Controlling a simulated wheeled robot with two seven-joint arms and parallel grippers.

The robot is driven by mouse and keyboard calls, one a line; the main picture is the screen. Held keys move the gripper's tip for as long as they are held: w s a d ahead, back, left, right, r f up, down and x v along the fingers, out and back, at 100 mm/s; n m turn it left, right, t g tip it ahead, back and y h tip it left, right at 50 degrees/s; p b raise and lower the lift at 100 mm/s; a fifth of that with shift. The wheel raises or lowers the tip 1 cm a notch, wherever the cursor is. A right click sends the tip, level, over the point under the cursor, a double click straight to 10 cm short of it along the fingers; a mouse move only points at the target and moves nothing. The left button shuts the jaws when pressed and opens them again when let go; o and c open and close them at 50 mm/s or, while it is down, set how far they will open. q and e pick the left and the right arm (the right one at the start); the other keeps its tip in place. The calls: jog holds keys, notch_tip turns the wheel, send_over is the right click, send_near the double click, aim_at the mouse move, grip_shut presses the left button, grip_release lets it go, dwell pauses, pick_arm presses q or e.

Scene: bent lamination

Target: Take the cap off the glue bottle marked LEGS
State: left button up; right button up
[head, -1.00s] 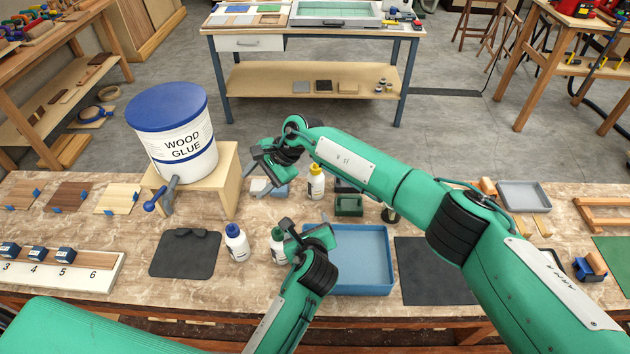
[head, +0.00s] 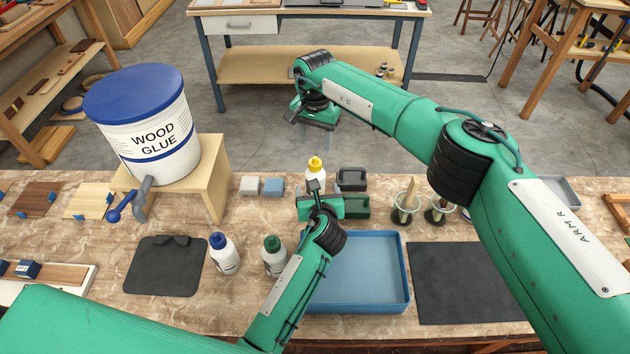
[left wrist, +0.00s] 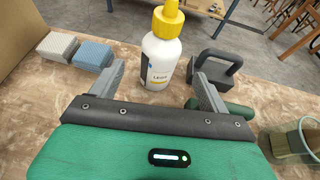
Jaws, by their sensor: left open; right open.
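The glue bottle marked LEGS (left wrist: 161,52) is white with a yellow cap (left wrist: 168,18) and stands upright on the bench. In the head view the yellow cap (head: 315,163) shows just beyond my left gripper (head: 315,190), which hides the lower part of the bottle. My left gripper is open, with its fingers (left wrist: 160,85) pointing toward the bottle, one to each side of it in the picture. The bottle appears beyond the fingertips, not gripped. My right gripper (head: 302,128) is open and empty, raised above and behind the bench's far edge.
A blue-capped bottle (head: 224,254) and a green-capped bottle (head: 274,257) stand left of my left forearm. A blue tray (head: 360,270) lies to its right. A dark handled block (left wrist: 217,68) is right of the LEGS bottle; grey (left wrist: 72,47) and blue (left wrist: 95,55) blocks are left.

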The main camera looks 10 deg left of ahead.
pick_arm(q)
jog(key=x, duration=0.6)
jog(key=shift+w+a, duration=0.1)
jog(key=shift+w, duration=0.2)
pick_arm(e)
jog(key=shift+s+r, duration=0.15)
jog(key=shift+s, duration=0.05)
pick_arm(q)
jog(key=shift+w+a+f, duration=0.15)
jog(key=shift+w+f, duration=0.15)
jog(key=shift+w, duration=0.1)
pick_arm(e)
jog(key=shift+w, duration=0.1)
